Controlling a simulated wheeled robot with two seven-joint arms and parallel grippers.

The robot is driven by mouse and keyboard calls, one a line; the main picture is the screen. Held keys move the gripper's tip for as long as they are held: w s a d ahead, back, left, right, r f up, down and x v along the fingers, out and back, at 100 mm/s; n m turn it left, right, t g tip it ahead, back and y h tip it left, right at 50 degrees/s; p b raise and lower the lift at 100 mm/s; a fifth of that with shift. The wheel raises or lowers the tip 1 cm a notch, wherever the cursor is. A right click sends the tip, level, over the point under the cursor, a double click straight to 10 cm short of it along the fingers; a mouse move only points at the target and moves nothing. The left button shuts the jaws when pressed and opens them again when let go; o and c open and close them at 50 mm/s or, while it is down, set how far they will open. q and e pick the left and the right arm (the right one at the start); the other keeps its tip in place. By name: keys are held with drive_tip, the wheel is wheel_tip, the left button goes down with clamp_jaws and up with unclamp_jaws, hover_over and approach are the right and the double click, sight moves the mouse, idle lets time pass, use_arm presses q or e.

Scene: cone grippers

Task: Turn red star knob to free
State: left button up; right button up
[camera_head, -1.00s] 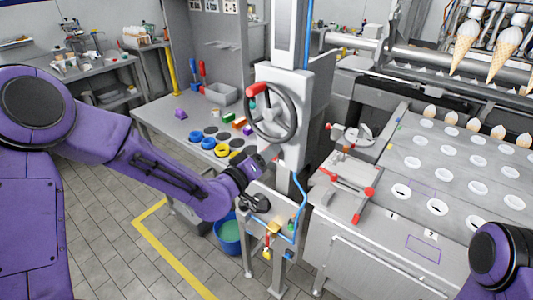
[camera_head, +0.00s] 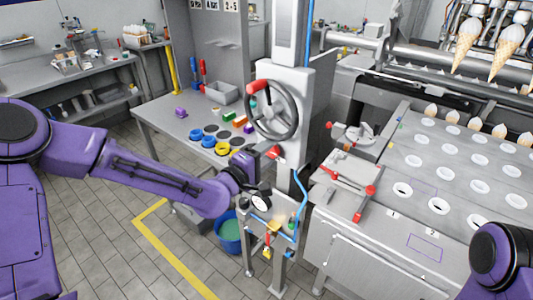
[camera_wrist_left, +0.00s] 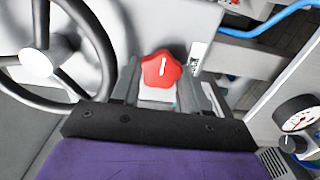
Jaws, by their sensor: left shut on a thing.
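The red star knob (camera_wrist_left: 161,68) shows in the left wrist view, with a white line on its face that runs nearly upright in the picture. It sits on the grey machine column, to the right of the handwheel (camera_wrist_left: 37,62). In the head view a red part of the knob (camera_head: 273,152) shows at the tip of my left gripper (camera_head: 266,158). In the left wrist view my left gripper's fingers (camera_wrist_left: 163,80) stand on either side of the knob, shut on it. A small white label plate (camera_wrist_left: 196,55) is beside the knob. My right gripper is not in view.
The handwheel (camera_head: 273,111) with its red grip is just above my left gripper. A gauge (camera_head: 262,203) and a blue hose (camera_head: 300,205) are below and to the right. A workbench (camera_head: 165,124) is behind, and a blue bucket (camera_head: 229,238) stands on the floor.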

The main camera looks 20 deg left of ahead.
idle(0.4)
use_arm(q)
drive_tip(key=o, duration=1)
drive_tip(key=v, duration=1)
drive_tip(key=shift+s+a+p, duration=0.1)
drive_tip(key=shift+s+p, duration=0.2)
